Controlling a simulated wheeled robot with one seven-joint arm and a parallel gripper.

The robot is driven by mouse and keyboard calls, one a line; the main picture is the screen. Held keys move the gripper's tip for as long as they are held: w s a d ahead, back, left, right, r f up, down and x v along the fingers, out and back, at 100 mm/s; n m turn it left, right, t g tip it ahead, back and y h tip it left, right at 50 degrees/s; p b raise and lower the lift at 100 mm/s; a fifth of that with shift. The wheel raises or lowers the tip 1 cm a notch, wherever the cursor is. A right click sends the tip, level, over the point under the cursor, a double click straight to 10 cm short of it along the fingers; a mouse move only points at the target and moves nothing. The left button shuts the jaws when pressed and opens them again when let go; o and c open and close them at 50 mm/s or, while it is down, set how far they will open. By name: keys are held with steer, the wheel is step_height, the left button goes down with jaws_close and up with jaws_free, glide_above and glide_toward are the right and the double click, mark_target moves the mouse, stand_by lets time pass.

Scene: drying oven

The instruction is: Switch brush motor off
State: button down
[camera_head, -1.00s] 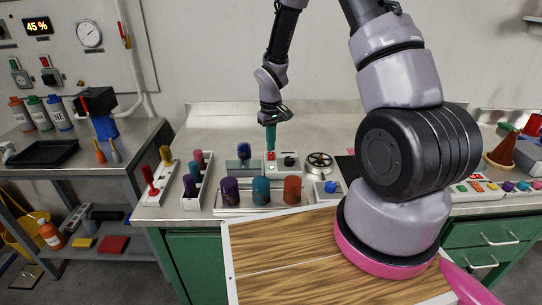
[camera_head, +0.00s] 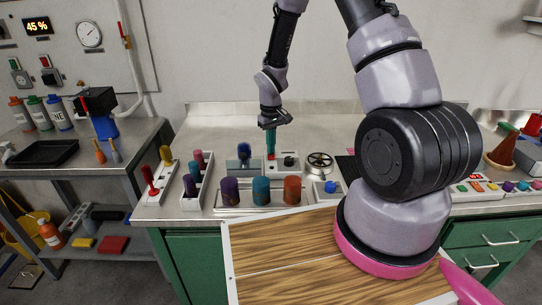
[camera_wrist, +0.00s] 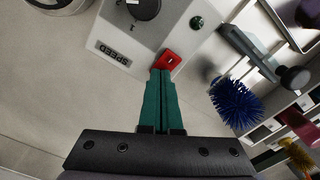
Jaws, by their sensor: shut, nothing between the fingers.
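A pale control box (camera_head: 289,161) stands on the steel bench, with a dark rotary knob labelled SPEED. In the wrist view, the box (camera_wrist: 182,12) carries a red rocker switch (camera_wrist: 168,60) near its edge and a small dark green button (camera_wrist: 197,22). My gripper (camera_wrist: 161,72) has green fingers that are closed together and empty. Its tips are right at the red switch and overlap its lower edge; I cannot tell whether they press it. In the head view my gripper (camera_head: 270,156) points down over the left side of the box, hiding much of the switch.
A blue brush (camera_wrist: 236,103) lies right of my fingers in the wrist view. A metal handwheel (camera_head: 320,162) stands right of the box. Purple, teal and orange cylinders (camera_head: 262,190) stand in front. The bench behind is clear.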

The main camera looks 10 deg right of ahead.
step_height(320, 180, up, 7)
stand_by(0.8)
steer(key=s+d+r+m+t, duration=0.2)
steer(key=s+r, duration=0.1)
steer(key=r, duration=0.7)
steer(key=s+d+r+m+t, duration=0.1)
steer(key=s+d+r+m, duration=0.15)
steer(key=r, duration=0.85)
steer(key=s+r+m+t+y, duration=0.1)
steer(key=s+r+t, duration=0.1)
steer(key=s+r, duration=0.4)
steer(key=s+d+r+m+t+y, duration=0.1)
steer(key=s+r+m+t, duration=0.1)
steer(key=s+r, duration=0.4)
steer(key=s, duration=0.5)
steer(key=shift+s+d+r, duration=0.15)
steer(key=shift+s+r, duration=0.15)
steer(key=shift+s, duration=0.05)
steer(key=shift+m, duration=0.25)
